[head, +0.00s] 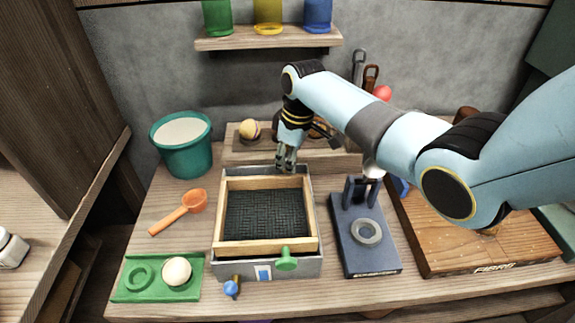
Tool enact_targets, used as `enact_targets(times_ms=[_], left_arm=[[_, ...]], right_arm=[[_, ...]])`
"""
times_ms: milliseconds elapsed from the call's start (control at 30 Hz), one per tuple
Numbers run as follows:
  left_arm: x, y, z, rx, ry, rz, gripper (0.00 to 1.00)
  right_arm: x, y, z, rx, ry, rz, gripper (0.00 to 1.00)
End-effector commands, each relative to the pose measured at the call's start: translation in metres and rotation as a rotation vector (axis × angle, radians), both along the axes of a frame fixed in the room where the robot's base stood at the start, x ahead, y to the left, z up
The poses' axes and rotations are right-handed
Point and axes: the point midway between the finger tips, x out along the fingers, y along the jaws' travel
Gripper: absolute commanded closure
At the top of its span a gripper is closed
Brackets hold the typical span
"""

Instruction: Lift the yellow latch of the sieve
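The sieve (312,222) is a square wooden frame with a dark woven mesh, seated in a grey box (217,262). A green knob (287,260) stands at its front edge. I cannot make out a yellow latch for certain; the far rim is partly hidden behind my gripper. My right gripper (287,165) points down at the far rim of the sieve, right of its middle. Its fingers look close together, but I cannot tell whether they are shut or touch anything. My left gripper is out of view.
A green tray (135,293) lies front left, a small blue-and-yellow piece (231,288) beside the box. A dark blue stand (360,250) and a wooden board (440,247) are right. A shelf (260,39) hangs behind.

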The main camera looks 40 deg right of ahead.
Motion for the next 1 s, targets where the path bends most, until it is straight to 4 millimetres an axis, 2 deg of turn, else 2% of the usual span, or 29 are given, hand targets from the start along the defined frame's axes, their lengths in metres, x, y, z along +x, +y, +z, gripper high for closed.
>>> enact_targets(times_ms=[33,433,500,567,767,1000], left_arm=[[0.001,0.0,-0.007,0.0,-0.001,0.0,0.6],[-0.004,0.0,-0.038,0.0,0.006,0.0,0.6],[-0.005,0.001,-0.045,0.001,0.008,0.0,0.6],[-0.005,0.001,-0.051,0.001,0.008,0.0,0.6],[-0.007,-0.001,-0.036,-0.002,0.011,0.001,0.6],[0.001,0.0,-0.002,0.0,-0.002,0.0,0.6]], right_arm=[[0.009,-0.006,-0.002,-0.008,-0.017,-0.001,1.0],[0.045,-0.031,0.001,-0.017,-0.021,-0.004,1.0],[0.051,-0.035,0.0,-0.017,-0.022,-0.004,0.94],[0.055,-0.038,-0.002,-0.018,-0.019,-0.004,1.0],[0.049,-0.036,0.007,-0.015,-0.007,-0.002,1.0],[0.05,-0.034,0.041,-0.011,-0.011,-0.001,1.0]])
